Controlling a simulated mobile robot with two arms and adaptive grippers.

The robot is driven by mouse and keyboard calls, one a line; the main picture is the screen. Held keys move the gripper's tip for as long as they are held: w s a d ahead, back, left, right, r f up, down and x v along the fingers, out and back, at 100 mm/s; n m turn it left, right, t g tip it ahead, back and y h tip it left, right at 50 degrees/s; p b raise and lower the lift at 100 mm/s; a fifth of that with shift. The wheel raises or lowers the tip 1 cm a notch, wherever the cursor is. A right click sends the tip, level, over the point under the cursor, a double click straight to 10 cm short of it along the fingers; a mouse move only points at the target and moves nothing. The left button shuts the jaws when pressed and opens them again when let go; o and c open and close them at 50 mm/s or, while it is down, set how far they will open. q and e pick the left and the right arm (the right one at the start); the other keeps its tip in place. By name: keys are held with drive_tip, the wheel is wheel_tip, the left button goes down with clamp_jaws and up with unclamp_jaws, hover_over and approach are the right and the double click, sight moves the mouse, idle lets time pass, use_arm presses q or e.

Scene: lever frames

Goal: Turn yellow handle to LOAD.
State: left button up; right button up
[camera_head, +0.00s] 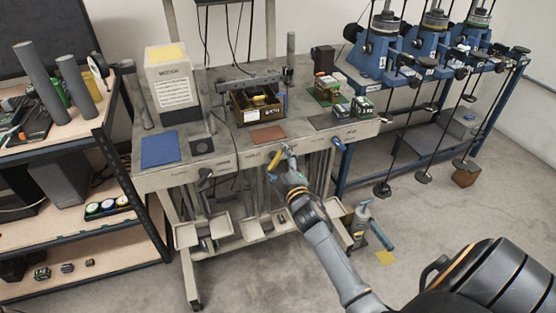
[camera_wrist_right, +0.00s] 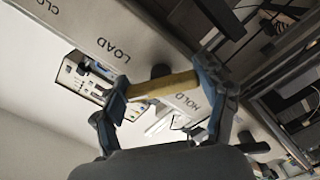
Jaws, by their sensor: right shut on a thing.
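The yellow handle (camera_head: 274,158) sits at the front edge of the grey bench. My right gripper (camera_head: 286,160) reaches it from the front. In the right wrist view the handle (camera_wrist_right: 165,87) is a yellow bar spanning the space between the two fingers of my right gripper (camera_wrist_right: 163,86), which is shut on it. The word LOAD (camera_wrist_right: 115,49) is printed on the pale panel up and left of the bar. The word HOLD (camera_wrist_right: 191,102) shows just below and right of it. I cannot tell which label the handle points to. My left gripper is not in view.
The bench (camera_head: 225,160) carries a blue mat (camera_head: 160,149), a brown mat (camera_head: 268,135) and a box with a yellow top (camera_head: 168,75). A blue handle (camera_head: 338,144) is on the front edge to the right. Small trays (camera_head: 250,229) hang below. A shelf stands left.

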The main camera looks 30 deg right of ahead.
drive_tip(key=shift+m, duration=1.1)
drive_tip(key=shift+f, duration=0.1)
drive_tip(key=o, duration=1.2)
drive_tip(key=shift+s, duration=0.15)
drive_tip(key=v, duration=1.1)
drive_tip(key=shift+s, duration=0.4)
